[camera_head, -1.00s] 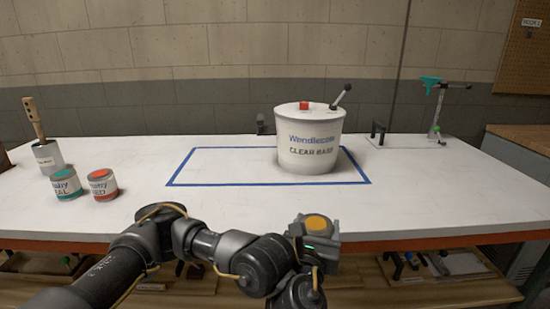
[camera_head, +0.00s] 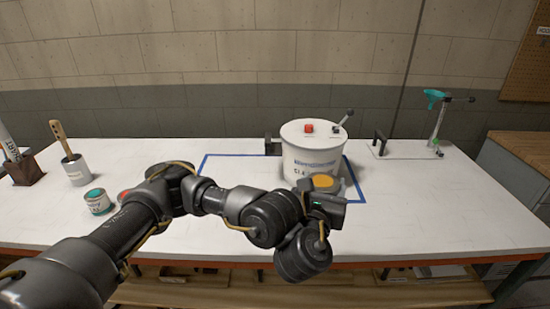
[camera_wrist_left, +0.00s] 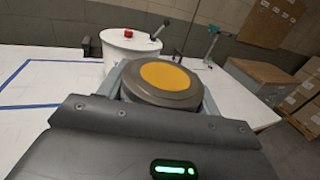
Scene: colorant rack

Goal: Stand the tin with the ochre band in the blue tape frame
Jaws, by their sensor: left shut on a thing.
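A tin with an ochre disc on its lid (camera_head: 322,181) is held in my left gripper (camera_head: 325,196), in front of the white bucket. In the left wrist view the tin (camera_wrist_left: 165,78) sits between the grey fingers, lid up; its side band is hidden. The blue tape frame (camera_head: 235,155) lies on the white bench, partly hidden by my arm and the bucket. In the left wrist view part of the frame (camera_wrist_left: 40,106) shows left of the tin. My right gripper is out of view.
A big white bucket (camera_head: 312,158) with a red cap stands inside the frame's right part. A teal-lidded tin (camera_head: 98,202), a red-lidded tin behind my arm and a grey pot with a brush (camera_head: 76,172) stand at left. A teal-topped stand (camera_head: 438,125) is at right.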

